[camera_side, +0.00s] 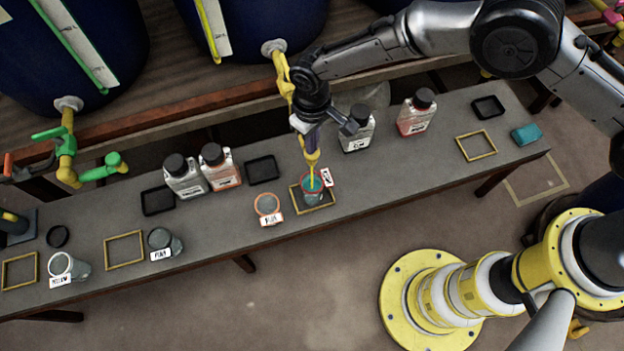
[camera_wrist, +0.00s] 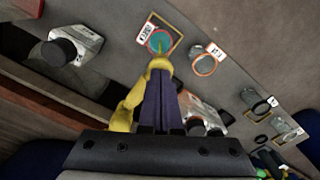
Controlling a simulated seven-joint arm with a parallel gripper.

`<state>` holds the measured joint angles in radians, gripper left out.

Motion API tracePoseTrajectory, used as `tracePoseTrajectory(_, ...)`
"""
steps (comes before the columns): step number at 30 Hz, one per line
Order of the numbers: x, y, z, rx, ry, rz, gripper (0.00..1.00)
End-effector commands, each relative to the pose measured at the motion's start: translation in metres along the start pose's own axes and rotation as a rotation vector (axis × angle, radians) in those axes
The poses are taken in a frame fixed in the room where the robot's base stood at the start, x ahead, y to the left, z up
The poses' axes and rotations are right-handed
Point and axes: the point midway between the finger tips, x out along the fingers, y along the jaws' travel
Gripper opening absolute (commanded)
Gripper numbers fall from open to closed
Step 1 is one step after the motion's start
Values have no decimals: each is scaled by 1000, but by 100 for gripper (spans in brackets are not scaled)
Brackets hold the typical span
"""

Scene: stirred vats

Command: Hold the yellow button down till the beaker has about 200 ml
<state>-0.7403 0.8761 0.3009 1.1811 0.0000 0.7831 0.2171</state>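A beaker (camera_side: 312,188) with a red rim, a white label and teal liquid stands inside a yellow square frame under a yellow tap (camera_side: 280,72). A thin yellow-green streak reaches down into it. The beaker also shows in the wrist view (camera_wrist: 160,42); I cannot read its level. My gripper (camera_side: 309,140) is at the tap, just above the spout end. In the wrist view its dark fingers (camera_wrist: 161,72) are together with no gap, beside the yellow pipe (camera_wrist: 127,108). The yellow button is not visible; it may be behind the fingers, so contact cannot be told.
An orange-rimmed beaker (camera_side: 267,204) stands just left of the frame. Bottles (camera_side: 357,130) stand behind on the grey bench, with more bottles (camera_side: 186,178) at left. A green-handled tap (camera_side: 68,150) is further left. The bench front at right is mostly clear.

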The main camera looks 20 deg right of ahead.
Motion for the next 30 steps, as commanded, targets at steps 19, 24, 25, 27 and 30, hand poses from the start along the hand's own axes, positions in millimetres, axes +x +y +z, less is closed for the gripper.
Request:
tracePoseTrajectory(19, -79, 0, 0, 0, -1, 0, 0)
tracePoseTrajectory(24, -80, 0, 0, 0, -1, 0, 0)
tracePoseTrajectory(25, -80, 0, 0, 0, -1, 0, 0)
tracePoseTrajectory(27, -80, 0, 0, 0, -1, 0, 0)
tracePoseTrajectory(30, -80, 0, 0, 0, 0, 0, 0)
